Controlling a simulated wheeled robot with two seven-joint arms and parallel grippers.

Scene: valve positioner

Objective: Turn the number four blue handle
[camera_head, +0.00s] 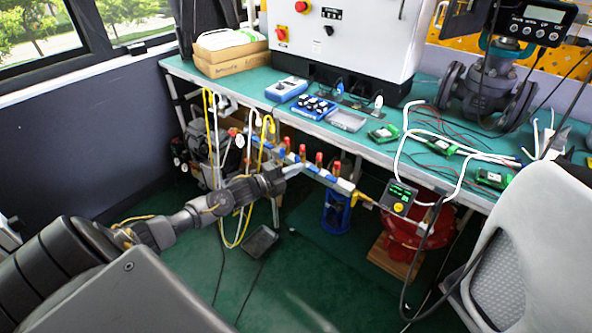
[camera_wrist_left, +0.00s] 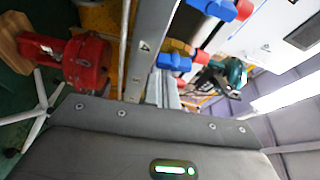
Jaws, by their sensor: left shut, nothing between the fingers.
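A pipe rail (camera_head: 322,177) with several valves runs slantwise below the table's front edge. Its valves have orange-red tops and blue parts, such as the blue handle (camera_head: 345,186) near its right end. No handle numbers are readable. My left gripper (camera_head: 297,169) is shut and empty, with its tips at the middle of the rail. In the left wrist view, the gripper fingers (camera_wrist_left: 164,88) point towards a blue handle (camera_wrist_left: 174,62) just beyond them; I cannot tell if they touch. Another blue handle (camera_wrist_left: 213,8) is farther up. My right gripper is not in view.
The green table (camera_head: 400,155) holds blue instruments, circuit boards and loose cables. A red device (camera_head: 405,238) stands on a wooden block below, also seen in the left wrist view (camera_wrist_left: 86,63). Yellow hoses (camera_head: 208,110) hang left of the rail. A chair (camera_head: 530,250) stands at right.

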